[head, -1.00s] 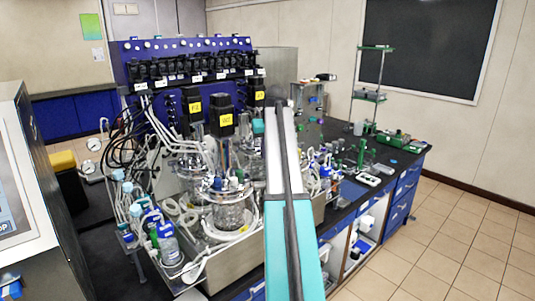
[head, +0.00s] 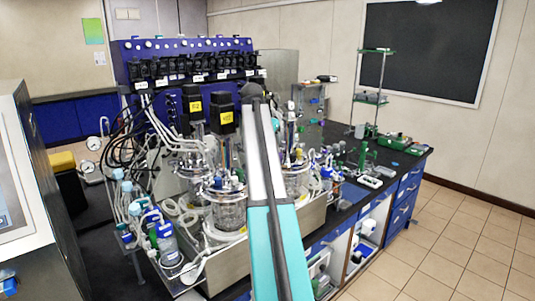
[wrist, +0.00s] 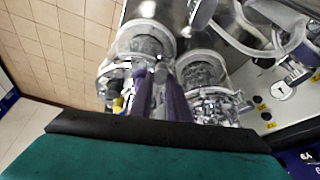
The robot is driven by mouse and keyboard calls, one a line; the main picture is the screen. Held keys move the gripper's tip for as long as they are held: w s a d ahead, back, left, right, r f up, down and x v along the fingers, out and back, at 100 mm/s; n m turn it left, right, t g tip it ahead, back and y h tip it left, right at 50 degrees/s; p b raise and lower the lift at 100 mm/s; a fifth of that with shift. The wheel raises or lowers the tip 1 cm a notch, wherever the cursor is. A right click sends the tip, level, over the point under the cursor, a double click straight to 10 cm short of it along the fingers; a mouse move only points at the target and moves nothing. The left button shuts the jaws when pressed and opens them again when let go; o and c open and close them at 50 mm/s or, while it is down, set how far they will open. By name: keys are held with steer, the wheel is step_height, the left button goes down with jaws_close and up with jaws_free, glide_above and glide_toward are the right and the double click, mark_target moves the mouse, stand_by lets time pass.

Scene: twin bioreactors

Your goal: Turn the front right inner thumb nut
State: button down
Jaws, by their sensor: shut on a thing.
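Two glass bioreactor vessels with metal head plates stand on the bench. The left vessel (head: 230,212) shows clearly in the head view, and the right vessel (head: 296,180) shows partly behind my arm. Both vessels also show in the wrist view, one at left (wrist: 146,42) and one at right (wrist: 205,72). My gripper (wrist: 159,92) reaches down between fittings at the vessel heads in the wrist view. Its fingers are close together on something small. The thumb nut at its tips is too small and hidden to make out. In the head view my arm hides the gripper.
Tubes and bottles (head: 165,243) crowd the front left of the bench. A blue pump panel (head: 190,75) stands behind the vessels. Black motor blocks (head: 223,116) rise above them. Small green-based equipment (head: 393,140) stands at right. The tiled floor (head: 440,240) at right is clear.

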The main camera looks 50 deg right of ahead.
steer(key=shift+m, duration=0.5)
steer(key=c, duration=2)
jaws_free()
steer(key=shift+r, duration=0.1)
steer(key=shift+r+b, duration=1.05)
steer(key=shift+r, duration=0.45)
steer(key=shift+s+a+r, duration=0.1)
steer(key=shift+s+a, duration=0.05)
steer(key=shift+s+a+r+b, duration=0.25)
steer(key=shift+s+a+b, duration=0.55)
steer(key=shift+s+a, duration=1.05)
steer(key=shift+s+a+r+b, duration=0.3)
steer(key=shift+s+a+b, duration=0.55)
steer(key=shift+s+a, duration=1)
steer(key=shift+s+a+r+b, duration=0.25)
steer(key=shift+s+a+b, duration=0.8)
steer(key=shift+s, duration=1.3)
